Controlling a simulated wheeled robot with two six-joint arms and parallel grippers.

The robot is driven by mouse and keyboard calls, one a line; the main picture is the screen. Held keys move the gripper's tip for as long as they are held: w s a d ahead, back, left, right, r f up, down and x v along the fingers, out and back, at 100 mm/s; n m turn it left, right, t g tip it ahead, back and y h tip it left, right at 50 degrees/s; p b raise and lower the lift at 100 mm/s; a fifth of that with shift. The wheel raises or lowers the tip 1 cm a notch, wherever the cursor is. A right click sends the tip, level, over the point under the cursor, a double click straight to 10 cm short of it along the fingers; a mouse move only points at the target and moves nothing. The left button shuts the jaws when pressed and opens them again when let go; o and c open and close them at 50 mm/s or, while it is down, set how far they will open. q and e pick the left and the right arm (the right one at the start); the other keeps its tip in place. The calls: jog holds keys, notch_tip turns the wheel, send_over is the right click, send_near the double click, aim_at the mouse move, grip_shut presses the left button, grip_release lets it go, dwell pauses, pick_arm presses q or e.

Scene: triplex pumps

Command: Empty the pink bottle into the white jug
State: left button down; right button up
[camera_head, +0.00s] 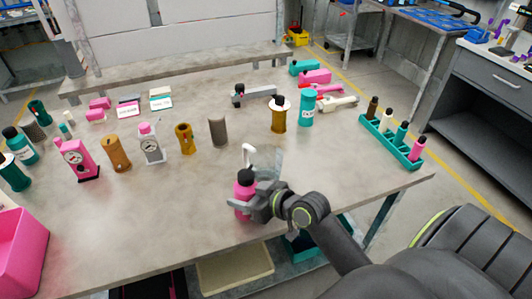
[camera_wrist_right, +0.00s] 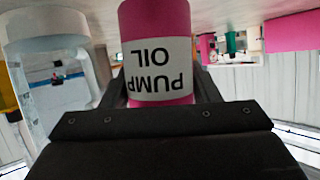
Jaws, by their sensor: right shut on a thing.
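The pink bottle (camera_head: 242,193) has a black top and stands upright near the table's front edge. In the right wrist view, the pink bottle (camera_wrist_right: 155,22) fills the jaws, its PUMP OIL label upside down in that view. My right gripper (camera_head: 252,196) is shut on the bottle. I cannot tell whether its base touches the table. In the right wrist view a whitish, see-through jug (camera_wrist_right: 42,45) is close beside the bottle. My left gripper is not in view.
A teal rack (camera_head: 392,142) with several small bottles stands at the right. Pumps and cylinders, including a pink gauge unit (camera_head: 77,160) and a teal canister (camera_head: 306,108), line the table behind. A pink bin (camera_head: 22,250) is at front left. The front middle is clear.

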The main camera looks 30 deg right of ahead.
aim_at(247, 170)
jog(key=shift+w+d+r+m, duration=0.1)
jog(key=shift+w+r+m, duration=0.05)
jog(key=shift+r+m, duration=0.15)
jog(key=shift+d+r+m+g+y+p, duration=0.2)
jog(key=shift+m+g+y+p, duration=0.25)
jog(key=shift+p, duration=0.2)
jog(key=shift+m+g+y, duration=0.25)
jog(key=shift+m+y, duration=0.3)
jog(key=shift+m, duration=0.2)
jog(key=r+p, duration=0.4)
jog(key=r, duration=0.1)
jog(key=r+p, duration=0.2)
jog(key=p, duration=0.1)
jog(key=shift+w+d+r, duration=0.2)
jog(key=shift+d+r, duration=0.1)
jog(key=shift+r, duration=0.1)
jog(key=shift+w+d+f+m, duration=0.1)
jog(key=shift+d+m, duration=0.15)
jog(key=shift+m, duration=0.15)
jog(key=shift+w+y, duration=0.1)
jog(key=shift+y, duration=0.2)
jog(key=shift+f+m+b, duration=0.2)
jog(key=shift+m+b, duration=0.1)
jog(key=shift+b, duration=0.1)
jog(key=shift+y, duration=0.3)
jog(key=shift+a, duration=0.1)
jog(key=shift+m+g, duration=0.3)
jog(key=shift+m, duration=0.1)
